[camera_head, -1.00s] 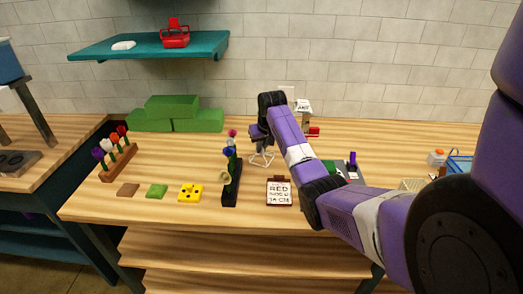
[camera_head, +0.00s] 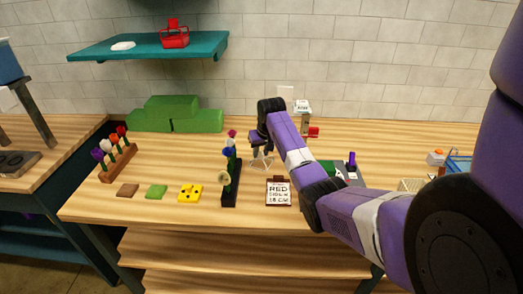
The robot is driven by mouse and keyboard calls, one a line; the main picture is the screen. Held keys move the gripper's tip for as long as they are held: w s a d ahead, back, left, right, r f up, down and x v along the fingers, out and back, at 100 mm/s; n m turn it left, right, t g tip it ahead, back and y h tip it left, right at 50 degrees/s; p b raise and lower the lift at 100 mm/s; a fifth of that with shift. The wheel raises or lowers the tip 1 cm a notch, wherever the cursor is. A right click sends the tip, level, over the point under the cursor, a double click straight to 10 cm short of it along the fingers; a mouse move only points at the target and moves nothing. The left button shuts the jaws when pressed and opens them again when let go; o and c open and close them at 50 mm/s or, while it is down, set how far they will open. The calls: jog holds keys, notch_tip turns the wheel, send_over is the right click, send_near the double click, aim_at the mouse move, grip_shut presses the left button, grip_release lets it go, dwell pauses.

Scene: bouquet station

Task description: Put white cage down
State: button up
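The white cage (camera_head: 262,162) is a small, thin wire frame over the wood table, right of the black flower rack. My gripper (camera_head: 259,146) points down directly over it, at its top. My dark wrist and purple arm come in from the right. The fingers are small and dark, so I cannot tell whether they are shut on the cage or open around it. The cage's lower part is near the tabletop; whether it touches is too small to tell.
A black rack with flowers (camera_head: 231,185) stands close on the left. A clipboard (camera_head: 278,192) lies in front. Yellow (camera_head: 190,193), green (camera_head: 157,191) and brown (camera_head: 128,190) squares lie at left. Green foam blocks (camera_head: 175,115) sit at the back. Bare wood lies behind the rack.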

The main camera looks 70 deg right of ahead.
jog(key=b+v, duration=0.1)
jog(key=v, duration=1.1)
dwell(0.4)
